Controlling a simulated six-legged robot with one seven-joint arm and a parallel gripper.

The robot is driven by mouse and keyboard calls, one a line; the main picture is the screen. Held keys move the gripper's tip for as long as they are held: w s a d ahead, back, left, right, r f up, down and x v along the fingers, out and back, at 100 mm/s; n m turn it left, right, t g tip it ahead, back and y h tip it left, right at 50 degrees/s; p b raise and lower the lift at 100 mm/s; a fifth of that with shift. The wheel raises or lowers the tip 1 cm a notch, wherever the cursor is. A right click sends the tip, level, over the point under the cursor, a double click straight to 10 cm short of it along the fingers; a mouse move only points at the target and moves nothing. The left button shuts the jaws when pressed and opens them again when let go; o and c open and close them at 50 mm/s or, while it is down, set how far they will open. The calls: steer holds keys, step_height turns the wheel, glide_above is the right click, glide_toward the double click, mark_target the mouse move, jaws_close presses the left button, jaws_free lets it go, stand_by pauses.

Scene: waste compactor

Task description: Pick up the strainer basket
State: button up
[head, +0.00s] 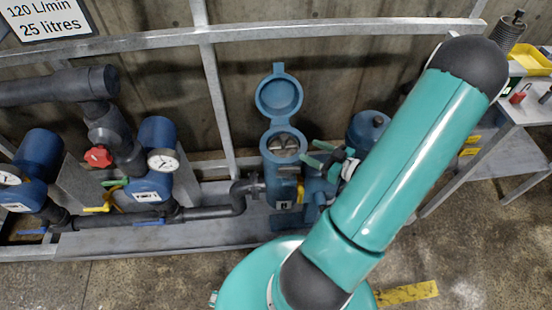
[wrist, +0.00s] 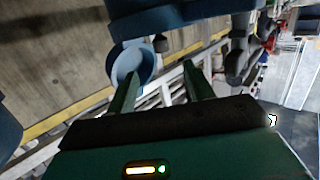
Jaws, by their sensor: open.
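My gripper (head: 310,151) is open and empty, its two green fingers spread just right of the mouth of a blue strainer housing (head: 272,170). The housing's round lid (head: 280,96) is swung up and open. A grey metallic piece (head: 288,147) shows inside the mouth; it may be a basket, but its shape is mostly hidden. A perforated grey cylinder (head: 508,35), basket-like, stands at the far top right. In the wrist view the open fingers (wrist: 160,72) have nothing between them, and a blue round part (wrist: 133,62) lies by the left fingertip.
Pipes with blue pumps (head: 150,187), gauges and a red valve handle (head: 98,157) run along the left. A metal rail (head: 240,36) crosses behind the housing. A bench (head: 526,112) with a yellow tray (head: 530,62) stands at right.

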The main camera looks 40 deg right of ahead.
glide_toward(279, 144)
steer(key=w+r, duration=0.2)
steer(key=w, duration=0.1)
steer(key=w+r, duration=0.1)
steer(key=shift+w+a, duration=0.15)
steer(key=shift+w, duration=0.1)
steer(key=x, duration=0.5)
steer(key=shift+w+a, duration=0.2)
steer(key=shift+w, duration=0.05)
jaws_close()
